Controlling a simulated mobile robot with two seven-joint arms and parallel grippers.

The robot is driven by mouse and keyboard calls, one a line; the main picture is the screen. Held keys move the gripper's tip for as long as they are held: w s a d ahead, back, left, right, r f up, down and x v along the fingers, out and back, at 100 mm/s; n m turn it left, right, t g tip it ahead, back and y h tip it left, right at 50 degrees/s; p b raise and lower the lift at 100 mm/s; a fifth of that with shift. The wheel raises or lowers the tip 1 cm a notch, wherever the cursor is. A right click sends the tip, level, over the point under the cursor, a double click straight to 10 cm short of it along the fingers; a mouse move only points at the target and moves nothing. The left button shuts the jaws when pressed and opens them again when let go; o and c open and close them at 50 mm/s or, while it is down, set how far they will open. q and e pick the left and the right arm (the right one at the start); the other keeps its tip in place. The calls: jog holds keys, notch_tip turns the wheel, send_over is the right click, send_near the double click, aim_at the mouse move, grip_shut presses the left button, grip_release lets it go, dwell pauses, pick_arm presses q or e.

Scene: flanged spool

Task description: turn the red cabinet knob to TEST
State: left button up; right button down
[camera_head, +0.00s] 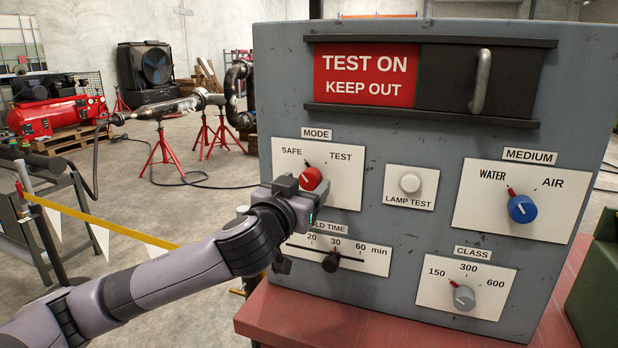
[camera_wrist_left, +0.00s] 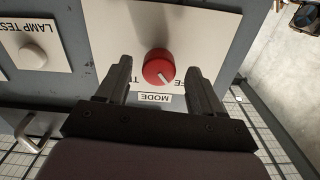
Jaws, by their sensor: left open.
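The red MODE knob (camera_head: 310,178) is on a white plate on the grey cabinet front. Its pointer is tilted to the upper left, toward SAFE; TEST is printed to the right. My left gripper (camera_head: 292,192) is in front of the plate at the knob, partly overlapping its lower left. In the left wrist view, which sees the panel upside down, the red knob (camera_wrist_left: 158,68) appears between the two open fingers (camera_wrist_left: 160,74), with a gap on each side. Whether the fingertips reach around the knob in depth is hard to tell. My right gripper is not in view.
The white lamp test button (camera_head: 410,184), blue MEDIUM knob (camera_head: 522,208), grey CLASS knob (camera_head: 464,298) and black hold time slider (camera_head: 330,262) are nearby. A sliding sign with a handle (camera_head: 481,82) is above. The cabinet stands on a red surface (camera_head: 330,318).

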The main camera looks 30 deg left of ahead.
aim_at(308, 183)
pick_arm(q)
jog(key=shift+p+x, duration=0.3)
jog(key=shift+x, duration=1.25)
jog(key=shift+c, duration=0.4)
jog(key=shift+d, duration=0.1)
jog(key=c, duration=1)
